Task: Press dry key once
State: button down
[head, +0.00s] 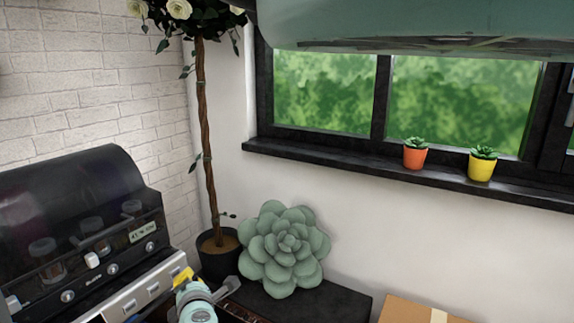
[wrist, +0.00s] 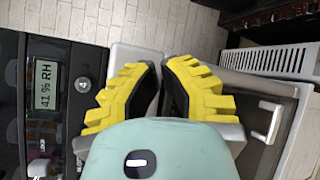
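The black machine with a domed lid (head: 75,190) stands at the left of the head view. Its front panel carries several round knobs or keys, a white switch (head: 92,260) and a lit display (head: 143,232). In the wrist view the display (wrist: 46,86) reads 41 % RH. A round key with a pale mark (wrist: 84,84) lies beside it; I cannot tell which key is the dry key. My gripper (wrist: 160,75) has yellow fingers, close together with nothing seen between them. It is to the right of the round key, apart from it in the picture. In the head view my gripper (head: 183,276) is at the bottom, right of the panel.
A potted tree (head: 219,258) and a green succulent-shaped cushion (head: 285,250) stand right of the machine. A cardboard box (head: 405,312) is at the lower right. In the wrist view, a grey unit with a white handle (wrist: 268,120) lies to the right.

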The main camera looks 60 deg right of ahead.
jog(key=shift+s+d, duration=0.1)
jog(key=s+b, duration=0.1)
jog(key=s, duration=0.5)
jog(key=shift+d, duration=0.2)
jog(key=shift+r, duration=0.1)
dwell(0.6)
